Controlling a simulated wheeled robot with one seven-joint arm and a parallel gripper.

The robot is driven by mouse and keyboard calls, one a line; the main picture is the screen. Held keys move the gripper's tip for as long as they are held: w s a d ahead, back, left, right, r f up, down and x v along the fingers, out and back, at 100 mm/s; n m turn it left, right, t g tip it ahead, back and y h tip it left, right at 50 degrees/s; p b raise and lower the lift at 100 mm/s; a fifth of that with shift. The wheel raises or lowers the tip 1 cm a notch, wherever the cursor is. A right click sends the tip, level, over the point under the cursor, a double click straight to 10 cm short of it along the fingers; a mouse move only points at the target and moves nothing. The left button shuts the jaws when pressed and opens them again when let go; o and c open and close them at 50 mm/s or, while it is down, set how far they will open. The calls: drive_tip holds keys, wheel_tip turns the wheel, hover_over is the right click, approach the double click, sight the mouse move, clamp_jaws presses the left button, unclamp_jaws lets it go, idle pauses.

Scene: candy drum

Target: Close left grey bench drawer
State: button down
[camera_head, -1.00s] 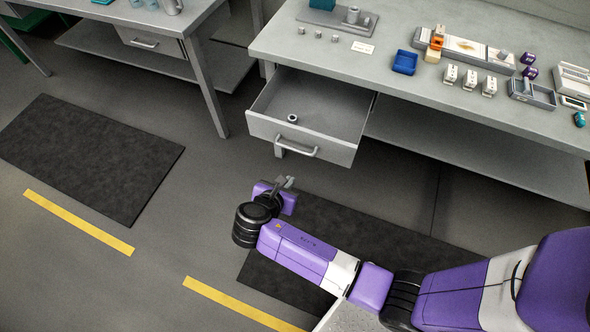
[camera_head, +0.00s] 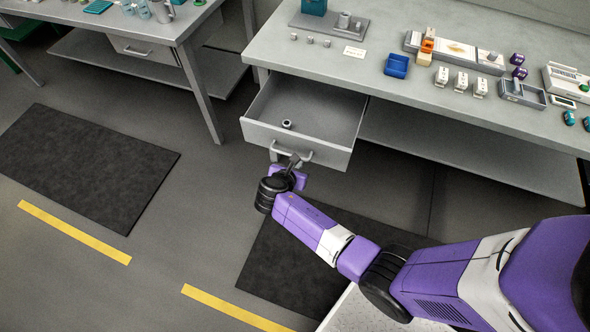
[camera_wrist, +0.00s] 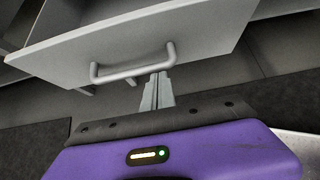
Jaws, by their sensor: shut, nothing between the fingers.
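The left grey bench drawer (camera_head: 300,147) is pulled out under the grey bench. A small round metal part (camera_head: 287,124) lies inside it. Its bar handle (camera_head: 291,154) is on the front face and also shows in the wrist view (camera_wrist: 132,70). My gripper (camera_head: 294,160) is at the drawer front, by the handle. In the wrist view its fingers (camera_wrist: 157,90) are together and empty, just below the handle's right part. I cannot tell whether they touch the handle or the drawer front.
The bench top (camera_head: 330,55) carries a blue bin (camera_head: 397,66), several white parts and trays. Another bench (camera_head: 150,30) with a closed drawer (camera_head: 145,48) stands at the left. Dark mats (camera_head: 90,165) lie on the open floor.

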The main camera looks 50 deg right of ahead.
idle(0.3)
drive_tip(key=b, duration=0.8)
hover_over(322, 116)
drive_tip(key=a, duration=0.1)
drive_tip(key=shift+s+f, duration=0.1)
drive_tip(key=shift+s, duration=0.2)
drive_tip(key=shift+w+d+b, duration=0.1)
drive_tip(key=shift+d+b, duration=0.15)
drive_tip(key=shift+b, duration=0.05)
drive_tip(key=shift+w+d+r, duration=0.1)
drive_tip(key=shift+d+r, duration=0.1)
drive_tip(key=shift+r, duration=0.05)
